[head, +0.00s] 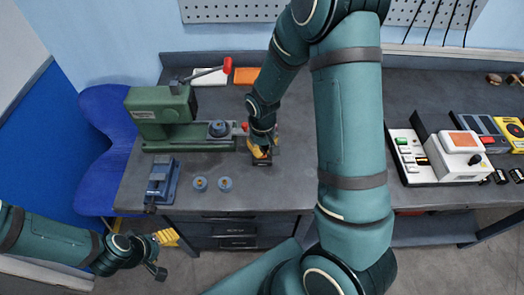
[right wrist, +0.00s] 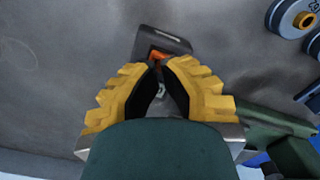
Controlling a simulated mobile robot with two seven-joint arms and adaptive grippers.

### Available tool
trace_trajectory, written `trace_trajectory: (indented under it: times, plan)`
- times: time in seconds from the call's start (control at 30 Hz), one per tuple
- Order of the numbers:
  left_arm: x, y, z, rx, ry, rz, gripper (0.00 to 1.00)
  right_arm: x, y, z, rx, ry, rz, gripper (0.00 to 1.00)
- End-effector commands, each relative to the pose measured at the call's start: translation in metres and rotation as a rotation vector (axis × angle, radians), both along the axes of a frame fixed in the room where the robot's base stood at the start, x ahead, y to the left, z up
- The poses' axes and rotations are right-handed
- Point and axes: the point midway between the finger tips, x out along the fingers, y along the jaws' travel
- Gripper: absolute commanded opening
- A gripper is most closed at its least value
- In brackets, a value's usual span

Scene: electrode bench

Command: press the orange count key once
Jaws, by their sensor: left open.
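The orange count key (right wrist: 158,55) shows in the right wrist view on a small dark box (right wrist: 172,40). It lies just past my right gripper's fingertips, and part of it is hidden by them. My right gripper (right wrist: 157,67) has its yellow fingers brought together at the tips, with nothing seen between them. I cannot tell whether the tips touch the key. In the head view, my right gripper (head: 260,152) is over the dark box (head: 262,162) on the bench, and the key is hidden there. My left gripper (head: 160,254) is open and empty, low in front of the bench.
A green press (head: 160,105) with a red-knobbed lever stands left of the box. A blue-grey vise (head: 161,180) and two small round blue-grey parts (head: 200,183) sit nearer the front edge. A white instrument (head: 420,158) stands at the right.

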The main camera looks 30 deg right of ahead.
Motion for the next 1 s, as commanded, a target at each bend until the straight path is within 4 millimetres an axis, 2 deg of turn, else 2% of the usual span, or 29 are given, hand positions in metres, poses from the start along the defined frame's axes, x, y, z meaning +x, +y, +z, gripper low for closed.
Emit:
trace_trajectory:
  times: [0.5,1.0]
  plan:
    - [0.000,0.000,0.030,0.000,0.000,0.000,0.67,0.000,0.000,0.040,0.000,0.000,0.000,0.00]
    - [0.000,0.000,0.031,0.000,0.000,0.000,0.67,0.000,0.000,0.042,0.000,0.001,0.000,0.00]
